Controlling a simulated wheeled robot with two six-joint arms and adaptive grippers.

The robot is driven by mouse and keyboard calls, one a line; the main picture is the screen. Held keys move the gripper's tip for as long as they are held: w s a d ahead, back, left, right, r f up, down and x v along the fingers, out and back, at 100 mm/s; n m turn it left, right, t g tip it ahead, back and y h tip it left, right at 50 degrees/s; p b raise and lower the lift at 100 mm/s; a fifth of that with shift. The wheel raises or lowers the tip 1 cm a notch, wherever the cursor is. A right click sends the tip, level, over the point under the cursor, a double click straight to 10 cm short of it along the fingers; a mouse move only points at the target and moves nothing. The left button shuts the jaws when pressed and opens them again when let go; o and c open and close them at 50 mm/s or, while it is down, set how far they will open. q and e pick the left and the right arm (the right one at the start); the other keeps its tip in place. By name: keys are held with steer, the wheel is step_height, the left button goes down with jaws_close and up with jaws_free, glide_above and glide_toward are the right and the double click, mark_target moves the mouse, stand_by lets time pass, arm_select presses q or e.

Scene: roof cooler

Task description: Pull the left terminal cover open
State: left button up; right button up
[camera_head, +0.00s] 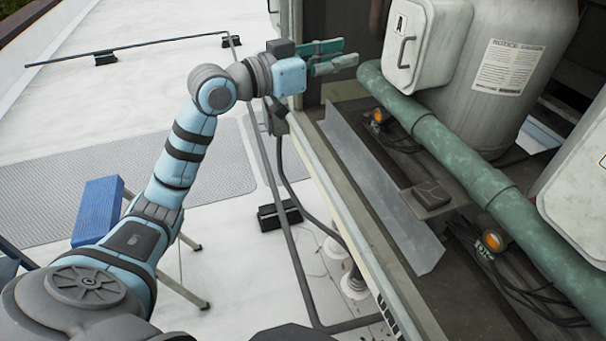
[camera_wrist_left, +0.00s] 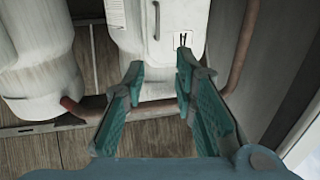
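The left terminal cover (camera_head: 424,42) is a pale, rounded box face on the front of the large grey tank, and it looks closed. In the left wrist view the cover (camera_wrist_left: 138,45) and handle (camera_wrist_left: 156,20) lie beyond the open fingertips (camera_wrist_left: 160,77), with a gap. My right gripper is in neither view.
A green pipe (camera_head: 470,175) runs diagonally below the cover. The tank (camera_head: 513,60) stands behind, and a second pale cover (camera_head: 580,180) is at the right edge. A metal frame rail (camera_head: 350,195) borders the unit.

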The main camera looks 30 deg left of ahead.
arm_select(q)
steer(key=w+a+f+n+g+y+b, duration=0.1)
steer(key=a+f+n+y, duration=0.1)
steer(key=f, duration=0.9)
steer(key=w+a+f+n+g+y, duration=0.1)
steer(key=a+f, duration=0.3)
steer(key=f, duration=0.8)
steer(key=w+a+f+n+y+b, duration=0.1)
steer(key=w+a+f+n+y, duration=0.1)
steer(key=f, duration=1)
steer(key=shift+a+f+n+g+y+b, duration=0.2)
steer(key=shift+a+n+g+y+b, duration=0.25)
steer(key=shift+n+y, duration=0.45)
steer(key=shift+w+a+r, duration=0.1)
steer(key=shift+a+r, duration=0.05)
